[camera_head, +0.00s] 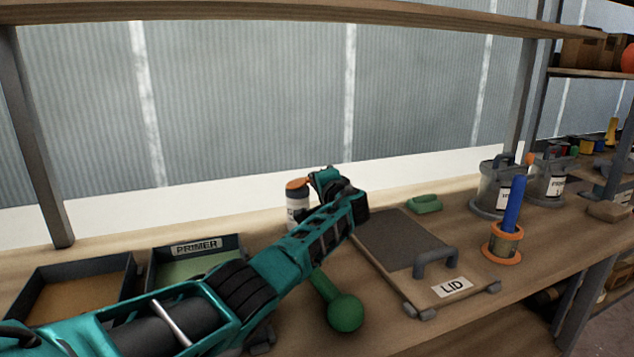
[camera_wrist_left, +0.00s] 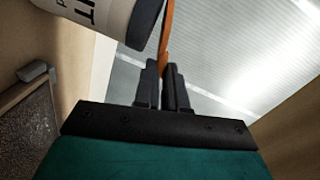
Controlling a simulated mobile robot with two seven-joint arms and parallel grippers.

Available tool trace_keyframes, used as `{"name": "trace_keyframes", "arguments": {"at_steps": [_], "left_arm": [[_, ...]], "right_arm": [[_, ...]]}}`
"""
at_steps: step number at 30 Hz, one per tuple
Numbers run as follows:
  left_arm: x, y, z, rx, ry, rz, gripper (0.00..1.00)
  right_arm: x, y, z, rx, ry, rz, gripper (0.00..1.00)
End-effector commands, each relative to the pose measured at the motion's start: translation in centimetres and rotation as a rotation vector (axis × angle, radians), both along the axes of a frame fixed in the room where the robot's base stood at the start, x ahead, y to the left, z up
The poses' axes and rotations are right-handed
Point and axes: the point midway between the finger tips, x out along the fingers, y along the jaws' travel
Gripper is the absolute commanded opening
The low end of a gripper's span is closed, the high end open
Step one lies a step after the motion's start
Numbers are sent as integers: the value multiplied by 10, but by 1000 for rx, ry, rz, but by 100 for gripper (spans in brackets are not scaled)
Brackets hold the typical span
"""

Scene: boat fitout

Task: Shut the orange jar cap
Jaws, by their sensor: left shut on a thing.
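The orange jar cap (camera_head: 296,184) shows at the top of a white jar (camera_head: 297,210) with a dark band, upright at the back of the bench. In the left wrist view the cap (camera_wrist_left: 167,32) is seen edge-on beside the dark rim of the jar (camera_wrist_left: 100,14). A narrow gap shows between cap and rim on the gripper's side. My left gripper (camera_head: 313,181) reaches to the cap from the right. In the wrist view its fingertips (camera_wrist_left: 164,68) are closed on the cap's edge. My left arm hides part of the jar. My right gripper is not seen.
A board marked LID (camera_head: 438,268) with a handle lies right of my arm. A green ball-ended object (camera_head: 345,312) sits near the front, partly under my arm. Trays (camera_head: 195,246) stand at left. A blue-handled pot (camera_head: 503,243) and grey cans (camera_head: 493,190) stand at right.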

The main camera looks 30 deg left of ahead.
Motion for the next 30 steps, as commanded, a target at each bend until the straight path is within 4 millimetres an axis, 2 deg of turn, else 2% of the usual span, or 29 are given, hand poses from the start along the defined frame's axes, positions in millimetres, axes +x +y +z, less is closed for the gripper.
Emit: {"name": "trace_keyframes", "arguments": {"at_steps": [2,3,10,20,26,30], "left_arm": [[0,-1,0,-1,0,-1,0],[0,-1,0,-1,0,-1,14],[0,0,0,-1,0,-1,36],[-1,-2,1,-1,-2,-1,37],[-11,-15,3,-1,-1,-4,37],[-23,-31,5,-2,-2,-4,37]], "right_arm": [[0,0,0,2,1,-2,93],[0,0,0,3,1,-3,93],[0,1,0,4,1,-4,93],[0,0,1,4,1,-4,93],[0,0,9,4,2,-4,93],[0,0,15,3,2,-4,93]]}}
